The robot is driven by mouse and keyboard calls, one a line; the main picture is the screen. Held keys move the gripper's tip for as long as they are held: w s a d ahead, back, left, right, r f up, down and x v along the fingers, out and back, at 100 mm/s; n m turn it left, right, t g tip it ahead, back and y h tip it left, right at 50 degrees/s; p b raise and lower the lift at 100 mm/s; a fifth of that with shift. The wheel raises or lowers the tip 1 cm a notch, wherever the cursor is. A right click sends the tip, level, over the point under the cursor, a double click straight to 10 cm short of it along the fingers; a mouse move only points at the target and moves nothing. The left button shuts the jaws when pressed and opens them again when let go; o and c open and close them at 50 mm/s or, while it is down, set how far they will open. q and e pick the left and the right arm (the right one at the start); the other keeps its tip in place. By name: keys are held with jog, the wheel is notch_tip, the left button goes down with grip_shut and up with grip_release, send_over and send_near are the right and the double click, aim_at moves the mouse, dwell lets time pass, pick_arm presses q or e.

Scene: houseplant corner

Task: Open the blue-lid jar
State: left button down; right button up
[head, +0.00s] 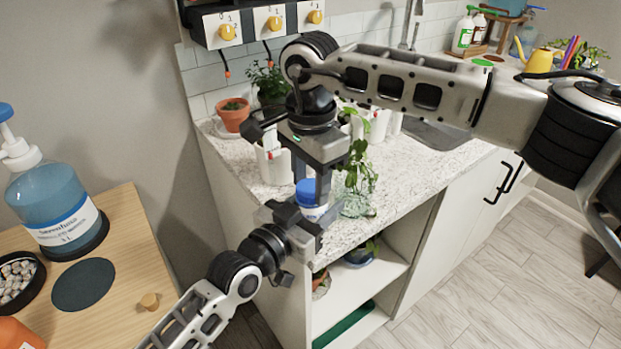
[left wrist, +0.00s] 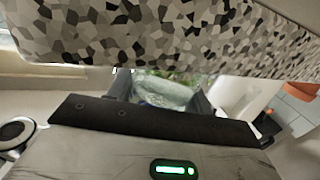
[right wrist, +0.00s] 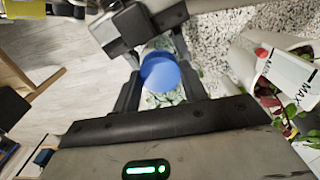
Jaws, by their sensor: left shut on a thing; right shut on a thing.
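The blue-lid jar (head: 312,213) is upright between my two grippers at the front edge of the speckled counter; its body is pale and mostly hidden. Its blue lid (head: 307,190) sits on top and also shows in the right wrist view (right wrist: 161,72). My right gripper (head: 316,186) comes down from above and is shut on the lid, a finger on either side. My left gripper (head: 308,218) reaches up from the lower left and is shut on the jar's body. In the left wrist view something pale and see-through (left wrist: 165,92) lies between its fingers.
The counter (head: 400,185) holds potted plants, with a terracotta pot (head: 233,114) at the back left and white containers (head: 273,165) close to my right gripper. A wooden table (head: 125,250) with a blue pump bottle (head: 52,205) stands at left. An open shelf (head: 365,283) is below the counter.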

aim_at(311, 188)
jog(key=n, duration=1.3)
jog(key=shift+r, duration=0.25)
jog(key=shift+r, duration=0.9)
jog(key=shift+c, duration=0.2)
jog(key=shift+r, duration=2)
pick_arm(q)
jog(key=c, duration=0.5)
grip_release()
